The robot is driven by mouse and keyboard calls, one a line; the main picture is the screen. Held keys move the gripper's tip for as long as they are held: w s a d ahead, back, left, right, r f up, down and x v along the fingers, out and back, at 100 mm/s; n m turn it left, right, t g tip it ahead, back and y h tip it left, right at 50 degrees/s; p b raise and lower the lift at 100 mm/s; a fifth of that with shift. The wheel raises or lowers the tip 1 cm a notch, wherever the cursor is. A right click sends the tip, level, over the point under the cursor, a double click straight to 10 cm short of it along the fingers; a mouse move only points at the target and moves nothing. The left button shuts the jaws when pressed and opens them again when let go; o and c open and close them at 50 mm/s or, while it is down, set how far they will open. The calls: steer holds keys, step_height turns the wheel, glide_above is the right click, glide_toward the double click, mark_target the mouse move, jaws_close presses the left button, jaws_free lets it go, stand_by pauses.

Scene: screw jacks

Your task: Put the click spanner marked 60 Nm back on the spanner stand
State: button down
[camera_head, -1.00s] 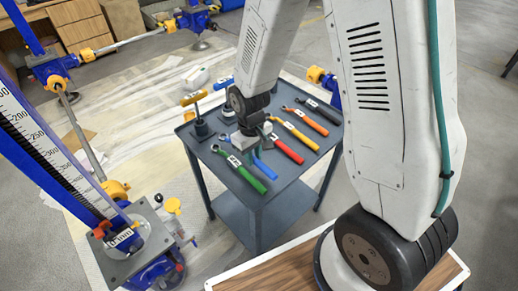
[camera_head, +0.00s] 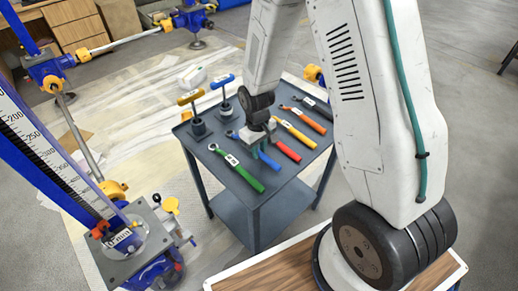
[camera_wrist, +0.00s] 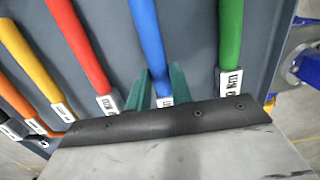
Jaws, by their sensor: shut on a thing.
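My gripper (camera_head: 257,149) is shut on the blue spanner (camera_head: 269,161) on top of the grey trolley (camera_head: 222,179). In the wrist view, its two green fingers (camera_wrist: 158,92) close on either side of the blue handle (camera_wrist: 149,35), by the white label. The blue spanner lies between the green spanner (camera_head: 241,172) and the red spanner (camera_head: 288,152). I cannot tell whether it is lifted off the trolley top. The labels are too small or skewed to read, so I cannot tell which spanner is marked 60 Nm. I cannot make out a separate spanner stand.
Yellow (camera_head: 299,135), orange (camera_head: 309,120) and black (camera_head: 317,104) spanners lie further right. A yellow T-handle tool (camera_head: 190,97) and a blue one (camera_head: 222,81) stand upright at the trolley's back left. A blue screw jack with a scale (camera_head: 55,150) stands at the left.

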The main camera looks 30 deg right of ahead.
steer(key=c, duration=1.3)
jaws_free()
steer(key=shift+o, duration=0.2)
step_height(320, 180, up, 19)
steer(key=s, duration=0.3)
steer(key=s+r+m+t, duration=0.1)
steer(key=s+r, duration=0.6)
steer(key=s, duration=0.3)
steer(key=s+d+r+m, duration=0.1)
steer(key=s+r+m, duration=0.1)
steer(key=s+r, duration=0.5)
steer(key=s, duration=0.4)
steer(key=shift+m+t, duration=0.3)
steer(key=shift+t, duration=0.1)
